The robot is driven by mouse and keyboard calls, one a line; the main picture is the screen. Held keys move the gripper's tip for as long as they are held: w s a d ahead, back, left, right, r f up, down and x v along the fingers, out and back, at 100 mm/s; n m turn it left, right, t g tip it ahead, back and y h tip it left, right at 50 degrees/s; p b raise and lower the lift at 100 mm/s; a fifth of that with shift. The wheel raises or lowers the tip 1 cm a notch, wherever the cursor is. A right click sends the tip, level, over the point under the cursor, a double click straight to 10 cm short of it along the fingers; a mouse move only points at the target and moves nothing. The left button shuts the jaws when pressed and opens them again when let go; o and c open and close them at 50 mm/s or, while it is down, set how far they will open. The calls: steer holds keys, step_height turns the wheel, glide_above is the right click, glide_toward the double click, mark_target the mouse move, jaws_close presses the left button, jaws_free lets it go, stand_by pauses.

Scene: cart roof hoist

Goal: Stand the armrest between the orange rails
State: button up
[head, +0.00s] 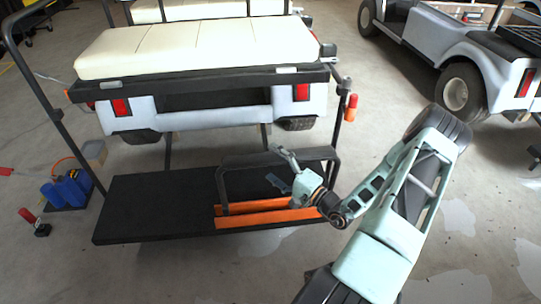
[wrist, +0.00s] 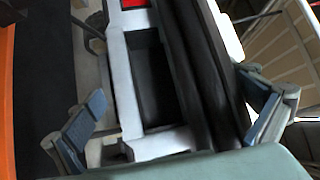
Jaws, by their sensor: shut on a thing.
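The armrest (head: 240,161) is a black arch in the head view, upright over the right part of the black platform. Its left leg comes down at the orange rails (head: 265,218), with its foot apparently in the gap between them; its right foot is hidden by my wrist. My gripper (head: 272,164) is at the armrest's top bar, shut on it, one finger near the bar's upper edge and one below. The fingers stand well apart in the wrist view (wrist: 170,95), where I cannot clearly tell the bar from the cart's black trim. One orange rail (wrist: 6,90) shows at its left edge.
The black platform (head: 150,208) is bare on its left. Behind it is the cart's grey rear bumper (head: 215,122) and cream seat (head: 200,45). Blue cylinders (head: 68,190) stand on the floor at left. Another cart (head: 455,50) stands at upper right.

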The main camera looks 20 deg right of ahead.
steer(key=shift+s+d+f, duration=0.25)
steer(key=shift+f, duration=0.4)
steer(key=shift+s+d+f, duration=0.2)
steer(key=shift+d+f, duration=0.05)
steer(key=shift+f, duration=0.35)
steer(key=v, duration=0.3)
steer(key=r+v, duration=0.1)
steer(key=v, duration=0.5)
steer(key=shift+s+d+r, duration=0.1)
steer(key=shift+s+r, duration=0.15)
steer(key=shift+s, duration=0.15)
steer(key=shift+c, duration=1.1)
steer(key=shift+s+r, duration=0.3)
steer(key=shift+s, duration=0.25)
steer(key=shift+r, duration=0.1)
